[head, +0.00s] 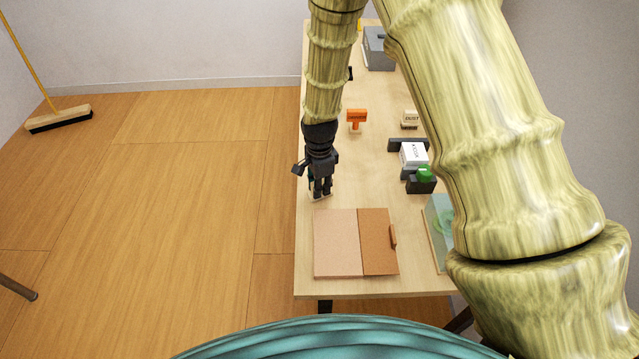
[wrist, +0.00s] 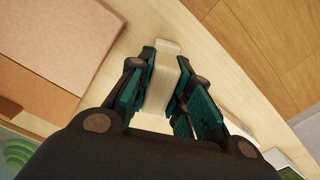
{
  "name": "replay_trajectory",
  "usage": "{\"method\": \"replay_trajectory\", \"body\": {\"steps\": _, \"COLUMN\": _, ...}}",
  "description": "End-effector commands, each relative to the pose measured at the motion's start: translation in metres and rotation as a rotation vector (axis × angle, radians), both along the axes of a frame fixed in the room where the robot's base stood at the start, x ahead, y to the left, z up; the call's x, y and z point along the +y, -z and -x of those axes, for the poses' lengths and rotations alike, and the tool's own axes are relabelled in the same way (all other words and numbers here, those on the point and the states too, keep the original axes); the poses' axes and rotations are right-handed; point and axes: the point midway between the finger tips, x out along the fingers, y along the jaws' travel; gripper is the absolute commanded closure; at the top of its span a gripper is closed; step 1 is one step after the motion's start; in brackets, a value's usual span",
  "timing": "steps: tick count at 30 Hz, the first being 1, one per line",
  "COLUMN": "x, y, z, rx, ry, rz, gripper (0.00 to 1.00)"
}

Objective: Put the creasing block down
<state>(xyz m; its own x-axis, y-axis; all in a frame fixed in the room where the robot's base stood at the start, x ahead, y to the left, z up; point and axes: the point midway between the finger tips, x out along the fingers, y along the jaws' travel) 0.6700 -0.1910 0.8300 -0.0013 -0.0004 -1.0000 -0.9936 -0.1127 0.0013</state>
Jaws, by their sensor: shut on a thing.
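The creasing block (wrist: 162,82) is a pale wooden piece between my gripper's fingers in the wrist view. My gripper (head: 320,192) is shut on it, with dark and teal fingers on both sides; the gripper also shows in the wrist view (wrist: 158,85). In the head view it is at the left edge of the wooden table (head: 370,195), just behind the pink and brown board. The block is mostly hidden there by the fingers. I cannot tell whether its lower end touches the table.
The pink and brown board (head: 336,243) lies in front of my gripper. An orange stamp (head: 357,117), a pale stamp (head: 410,118), a white block on a dark stand (head: 413,155) and a green glassy tray (head: 437,222) stand to the right. The floor lies beyond the table's left edge.

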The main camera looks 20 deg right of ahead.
Motion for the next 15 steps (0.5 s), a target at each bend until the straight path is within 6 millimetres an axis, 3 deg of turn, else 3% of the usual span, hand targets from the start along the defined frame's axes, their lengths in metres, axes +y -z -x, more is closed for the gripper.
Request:
{"method": "replay_trajectory", "body": {"steps": 12, "x": 0.0, "y": 0.005, "z": -0.0001, "rx": 0.0, "ry": 0.0, "rz": 0.0, "gripper": 1.0}}
{"method": "replay_trajectory", "body": {"steps": 13, "x": 0.0, "y": 0.0042, "z": -0.0002, "rx": -0.001, "ry": 0.0, "rz": 0.0, "gripper": 0.74}}
{"method": "replay_trajectory", "body": {"steps": 15, "x": 0.0, "y": 0.0041, "z": -0.0002, "rx": -0.001, "ry": 0.0, "rz": 0.0, "gripper": 0.71}}
